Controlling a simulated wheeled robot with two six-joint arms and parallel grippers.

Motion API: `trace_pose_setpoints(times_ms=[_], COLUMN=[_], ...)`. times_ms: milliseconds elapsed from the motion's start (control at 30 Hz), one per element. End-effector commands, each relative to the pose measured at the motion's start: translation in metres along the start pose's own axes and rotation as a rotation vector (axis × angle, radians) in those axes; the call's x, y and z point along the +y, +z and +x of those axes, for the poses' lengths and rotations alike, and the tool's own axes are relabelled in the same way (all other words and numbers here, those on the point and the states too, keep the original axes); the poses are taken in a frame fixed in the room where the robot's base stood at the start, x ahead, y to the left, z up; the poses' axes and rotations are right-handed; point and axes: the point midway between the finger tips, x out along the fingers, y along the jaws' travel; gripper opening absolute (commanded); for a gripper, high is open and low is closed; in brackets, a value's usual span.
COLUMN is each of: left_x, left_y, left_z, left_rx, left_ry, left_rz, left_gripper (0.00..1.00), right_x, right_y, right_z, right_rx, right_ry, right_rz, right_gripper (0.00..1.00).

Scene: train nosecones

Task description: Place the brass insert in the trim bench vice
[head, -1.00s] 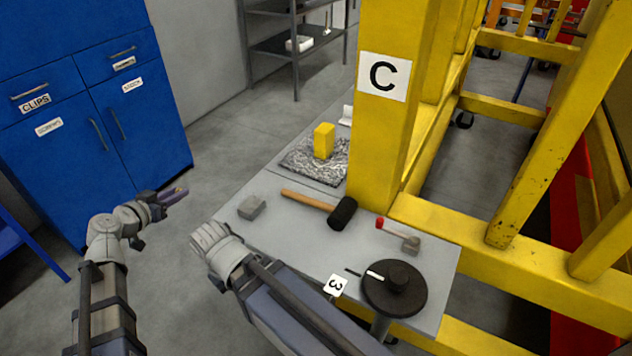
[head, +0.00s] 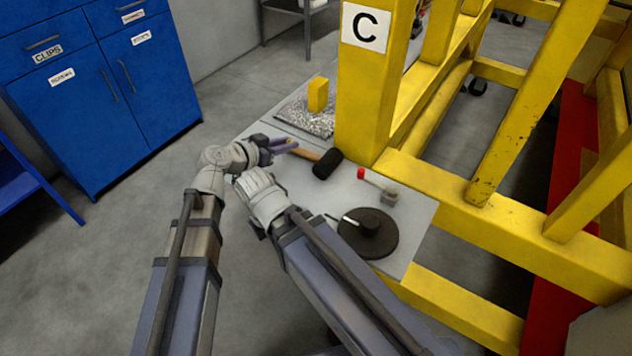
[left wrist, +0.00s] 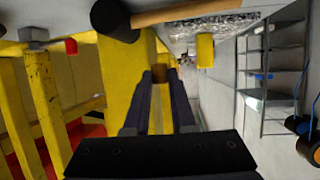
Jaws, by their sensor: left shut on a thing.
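My left gripper (head: 282,148) is over the left part of the grey bench, close to the mallet's handle in the picture. In the left wrist view its two dark fingers (left wrist: 160,76) are shut on a small brown-gold piece, the brass insert (left wrist: 160,71). A small grey block with a red-knobbed lever (head: 388,194) stands on the bench right of the mallet; it may be the trim bench vice, but I cannot be sure. My right arm (head: 264,198) reaches over the bench's front left edge; its fingers cannot be made out.
A black-headed mallet (head: 327,164) lies on the bench (head: 412,215). A yellow block (head: 318,94) stands on a speckled mat behind. A black round disc (head: 368,233) is at the front right. Yellow frame posts (head: 364,90) rise behind the bench; blue cabinets (head: 95,90) stand left.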

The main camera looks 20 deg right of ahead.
Motion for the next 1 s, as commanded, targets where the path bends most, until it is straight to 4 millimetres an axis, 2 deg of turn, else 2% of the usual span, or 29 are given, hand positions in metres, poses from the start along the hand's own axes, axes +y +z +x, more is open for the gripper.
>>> trace_pose_setpoints(times_ms=[100, 267, 433, 733, 1000], left_x=[0.013, 0.014, 0.014, 0.014, 0.014], left_y=[-0.004, -0.002, 0.013, 0.053, 0.056], left_z=[0.006, 0.008, 0.013, 0.03, 0.031], left_rx=[0.0, 0.0, 0.0, 0.0, 0.0], left_ry=[0.021, 0.023, 0.023, 0.023, 0.022], left_rz=[0.009, 0.01, 0.009, 0.009, 0.009], left_gripper=[0.0, 0.0, 0.0, 0.0, 0.0], right_x=[0.0, 0.0, -0.002, -0.006, -0.006], right_y=[0.0, 0.0, -0.001, -0.004, -0.004], right_z=[-0.001, 0.001, 0.017, 0.06, 0.063], right_rx=[0.0, 0.0, 0.0, 0.0, 0.0], right_ry=[0.0, 0.0, 0.0, 0.0, 0.0], right_rz=[0.0, 0.0, 0.0, 0.0, 0.0], right_gripper=[0.0, 0.0, 0.0, 0.0, 0.0])
